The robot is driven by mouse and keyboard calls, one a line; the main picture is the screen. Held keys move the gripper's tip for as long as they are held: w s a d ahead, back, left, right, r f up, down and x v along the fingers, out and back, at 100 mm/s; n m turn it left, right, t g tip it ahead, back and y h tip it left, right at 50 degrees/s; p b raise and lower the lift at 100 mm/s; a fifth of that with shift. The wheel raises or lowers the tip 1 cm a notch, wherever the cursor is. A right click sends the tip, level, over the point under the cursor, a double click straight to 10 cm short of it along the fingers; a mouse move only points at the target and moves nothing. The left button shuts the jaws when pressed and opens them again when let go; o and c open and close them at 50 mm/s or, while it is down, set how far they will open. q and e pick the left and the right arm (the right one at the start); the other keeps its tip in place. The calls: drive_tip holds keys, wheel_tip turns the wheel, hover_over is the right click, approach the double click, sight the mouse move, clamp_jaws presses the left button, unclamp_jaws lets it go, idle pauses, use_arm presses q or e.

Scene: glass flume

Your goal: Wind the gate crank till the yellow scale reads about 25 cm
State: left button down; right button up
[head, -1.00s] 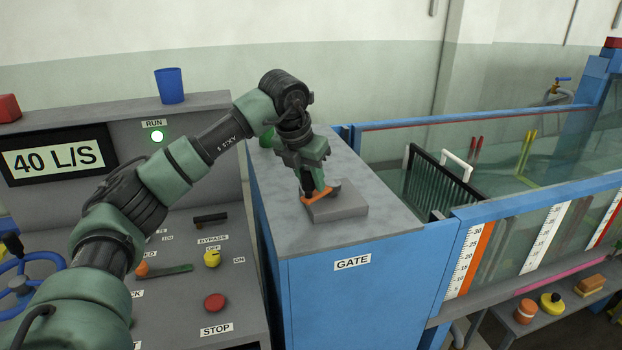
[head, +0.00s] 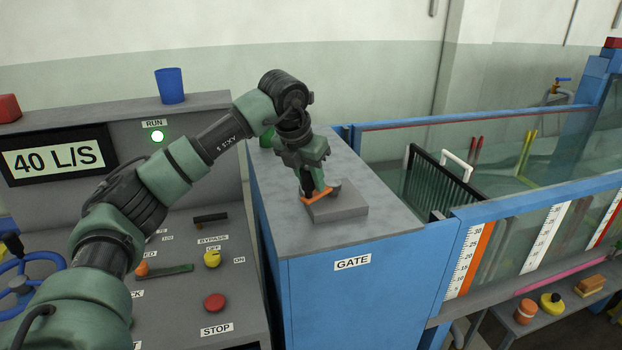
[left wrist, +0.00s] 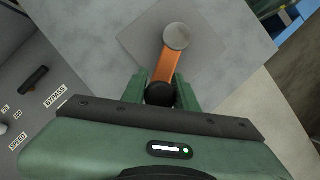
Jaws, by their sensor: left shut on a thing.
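The gate crank has an orange arm (head: 317,198) on a grey block (head: 340,207) on top of the blue GATE cabinet (head: 350,295). In the left wrist view its orange arm (left wrist: 170,67) runs from a round grey hub (left wrist: 177,37) to a black knob (left wrist: 160,95). My left gripper (head: 307,190) is shut on that knob, with a finger on either side. Scales stand on the flume's side: one with an orange strip (head: 475,258), one white (head: 546,237) and one with a red strip (head: 609,218). None is clearly yellow, and I cannot read a water level. My right gripper is out of view.
The cabinet top right of the crank is clear.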

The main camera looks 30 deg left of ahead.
use_arm(q)
drive_tip(key=a+m+p, duration=0.1)
drive_tip(key=w+a+m+h+p, duration=0.1)
drive_tip(key=shift+a+r+m, duration=0.15)
drive_tip(key=shift+m, duration=0.15)
drive_tip(key=c, duration=1.2)
unclamp_jaws()
drive_tip(key=shift+o, duration=0.5)
drive_tip(key=shift+w, duration=0.15)
drive_tip(key=b+v, duration=0.1)
drive_tip(key=v, duration=0.6)
drive_tip(key=shift+r+b, duration=0.2)
drive_tip(key=shift+b, duration=0.1)
